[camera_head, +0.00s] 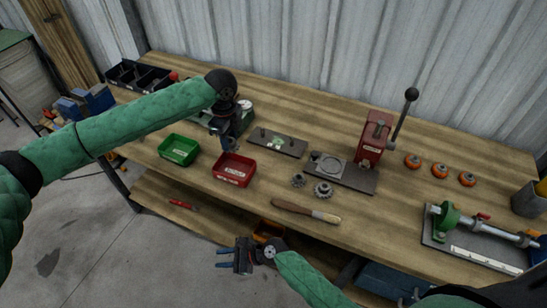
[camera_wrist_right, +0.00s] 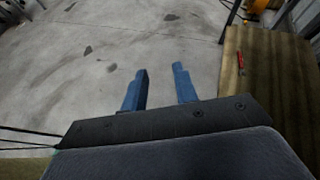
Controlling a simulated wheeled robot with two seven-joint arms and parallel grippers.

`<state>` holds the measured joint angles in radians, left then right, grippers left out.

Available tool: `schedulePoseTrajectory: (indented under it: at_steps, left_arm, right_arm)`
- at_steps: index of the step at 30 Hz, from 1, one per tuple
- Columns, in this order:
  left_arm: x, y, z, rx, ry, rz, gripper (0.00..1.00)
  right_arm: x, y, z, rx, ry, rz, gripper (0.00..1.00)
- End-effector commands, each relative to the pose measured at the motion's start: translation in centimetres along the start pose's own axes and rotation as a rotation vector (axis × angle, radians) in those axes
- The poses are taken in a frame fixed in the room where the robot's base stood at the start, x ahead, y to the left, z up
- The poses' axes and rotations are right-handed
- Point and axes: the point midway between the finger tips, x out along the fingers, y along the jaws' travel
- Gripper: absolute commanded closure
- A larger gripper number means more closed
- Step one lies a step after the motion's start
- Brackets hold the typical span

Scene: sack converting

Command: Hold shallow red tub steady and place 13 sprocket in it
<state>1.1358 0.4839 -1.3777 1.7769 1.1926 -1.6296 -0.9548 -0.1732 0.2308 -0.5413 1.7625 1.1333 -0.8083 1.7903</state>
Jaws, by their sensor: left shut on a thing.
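The shallow red tub (camera_head: 236,171) sits on the wooden bench near its front edge, right of a green tub. My left gripper (camera_head: 228,143) is at the tub's back rim, shut on it; the arm partly hides the contact. Two grey sprockets lie on the bench right of the tub: a smaller one (camera_head: 298,180) and a larger one (camera_head: 323,190). I cannot read which is the 13 sprocket. My right gripper (camera_head: 226,257) is open and empty in front of the bench, low over the floor side. In the right wrist view its blue fingers (camera_wrist_right: 160,88) stand apart.
The green tub (camera_head: 180,149) is left of the red tub. A wooden-handled brush or file (camera_head: 305,211) lies along the front edge. A red press (camera_head: 374,138) with a raised lever stands behind the sprockets. Several orange-rimmed parts (camera_head: 440,170) lie right. A red tool (camera_head: 183,205) lies on the lower shelf.

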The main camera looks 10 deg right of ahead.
Motion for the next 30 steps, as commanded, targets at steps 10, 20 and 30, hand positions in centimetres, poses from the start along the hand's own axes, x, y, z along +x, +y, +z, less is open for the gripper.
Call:
schedulePoseTrajectory:
  at_steps: [10,20,30]
  left_arm:
    - [0.0,0.0,0.0,0.000,0.000,-0.001,1.00]
    - [-0.1,0.0,0.0,0.000,0.000,-0.001,1.00]
    - [0.0,0.0,0.0,0.000,0.000,-0.001,1.00]
  right_arm:
    - [-6.3,-6.4,12.0,0.152,-0.152,0.007,0.71]
    - [-15.4,-19.1,14.8,-0.043,-0.091,-0.223,0.71]
    - [-22.4,-26.6,12.0,0.141,-0.035,-0.312,0.71]
